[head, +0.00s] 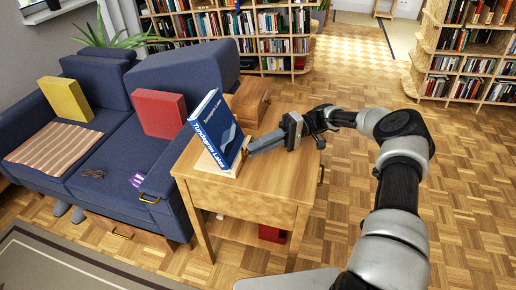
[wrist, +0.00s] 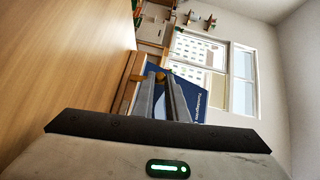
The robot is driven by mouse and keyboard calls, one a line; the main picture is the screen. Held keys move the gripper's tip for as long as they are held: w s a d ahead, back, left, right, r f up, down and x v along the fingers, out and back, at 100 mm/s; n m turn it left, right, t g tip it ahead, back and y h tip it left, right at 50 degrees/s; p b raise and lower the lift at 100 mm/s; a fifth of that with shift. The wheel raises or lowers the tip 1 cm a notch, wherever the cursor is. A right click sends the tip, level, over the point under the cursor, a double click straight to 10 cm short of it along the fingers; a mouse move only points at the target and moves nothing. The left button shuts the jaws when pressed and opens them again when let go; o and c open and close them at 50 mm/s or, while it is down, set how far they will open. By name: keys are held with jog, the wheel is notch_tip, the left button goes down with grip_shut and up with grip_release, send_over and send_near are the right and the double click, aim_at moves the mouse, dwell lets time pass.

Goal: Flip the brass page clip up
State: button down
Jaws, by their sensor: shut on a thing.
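A blue book titled "Tundagrun Lakes" (head: 216,128) leans upright on a pale wooden stand (head: 213,150) on the side table. In the wrist view the book (wrist: 198,98) is partly behind the fingers, and the stand (wrist: 127,82) lies to their left. A small brass-brown piece, seemingly the page clip (wrist: 165,76), shows at my fingertips. My gripper (head: 250,149) reaches in from the right, low beside the book's lower right edge. Its fingers (wrist: 160,78) are closed together on the clip. The clip cannot be made out in the head view, and its exact tilt is unclear.
The wooden side table (head: 280,185) has clear top to the right of the stand. A blue sofa (head: 110,140) with yellow and red cushions stands left, close to the table. Bookshelves (head: 275,45) line the back. Parquet floor is open at right.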

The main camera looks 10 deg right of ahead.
jog(key=c, duration=1.7)
grip_release()
jog(key=shift+c, duration=0.2)
jog(key=v, duration=0.6)
jog(key=shift+d+f, duration=0.1)
jog(key=shift+f, duration=0.05)
jog(key=shift+w+d, duration=0.25)
jog(key=shift+d, duration=0.3)
